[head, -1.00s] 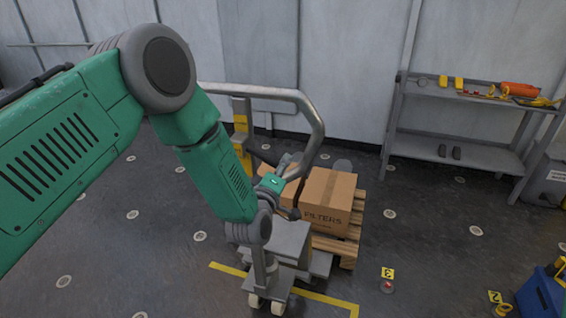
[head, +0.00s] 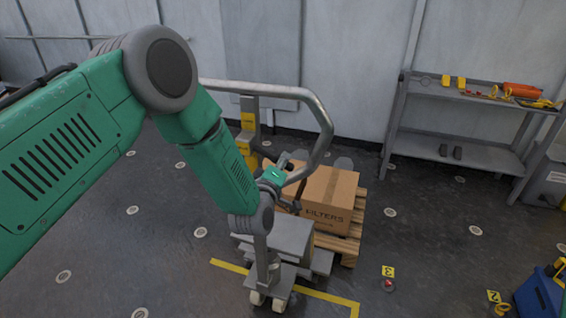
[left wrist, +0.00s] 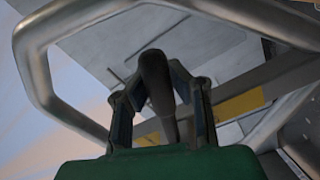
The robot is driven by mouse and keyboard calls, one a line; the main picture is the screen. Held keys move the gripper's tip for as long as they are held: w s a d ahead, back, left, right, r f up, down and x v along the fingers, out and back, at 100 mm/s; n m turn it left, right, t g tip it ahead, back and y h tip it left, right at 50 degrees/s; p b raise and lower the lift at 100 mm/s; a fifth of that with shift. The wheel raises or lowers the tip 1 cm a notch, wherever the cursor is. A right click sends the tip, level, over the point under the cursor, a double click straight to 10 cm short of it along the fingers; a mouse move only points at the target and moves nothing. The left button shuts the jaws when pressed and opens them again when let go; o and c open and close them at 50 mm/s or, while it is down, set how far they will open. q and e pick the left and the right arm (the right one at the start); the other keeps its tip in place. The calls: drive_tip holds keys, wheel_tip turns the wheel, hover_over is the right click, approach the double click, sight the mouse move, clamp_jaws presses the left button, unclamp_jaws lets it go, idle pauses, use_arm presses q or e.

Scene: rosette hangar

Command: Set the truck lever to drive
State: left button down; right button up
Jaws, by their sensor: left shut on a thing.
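The pallet truck has a bent grey tube handle (head: 326,120) and a grey body (head: 280,235). Its lever (left wrist: 154,78) is a dark, rounded grip inside the handle loop in the left wrist view. My left gripper (head: 284,168) is inside the handle loop in the head view, with the lever mostly hidden there. In the left wrist view, the fingers of my left gripper (left wrist: 160,95) close on the lever from both sides. My right gripper is in no view.
A cardboard box (head: 328,198) marked FILTERS sits on a wooden pallet (head: 350,245) beyond the truck. A grey shelf (head: 470,150) with tools stands against the wall at right. A blue bin (head: 540,298) is at lower right. Floor between them is mostly clear.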

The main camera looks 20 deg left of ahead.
use_arm(q)
drive_tip(key=shift+s+d+f, duration=0.25)
drive_tip(key=shift+s+f, duration=0.05)
drive_tip(key=shift+f, duration=0.05)
drive_tip(key=r+n, duration=0.1)
drive_tip(key=r+n+b, duration=0.1)
drive_tip(key=n, duration=0.1)
drive_tip(key=shift+d+r, duration=0.1)
drive_tip(key=shift+d, duration=0.2)
drive_tip(key=shift+d+r+n+b, duration=0.1)
drive_tip(key=shift+r+n+b, duration=0.25)
drive_tip(key=shift+r+n, duration=0.35)
drive_tip(key=c, duration=1.4)
unclamp_jaws()
drive_tip(key=shift+w, duration=0.1)
drive_tip(key=shift+w+r, duration=0.1)
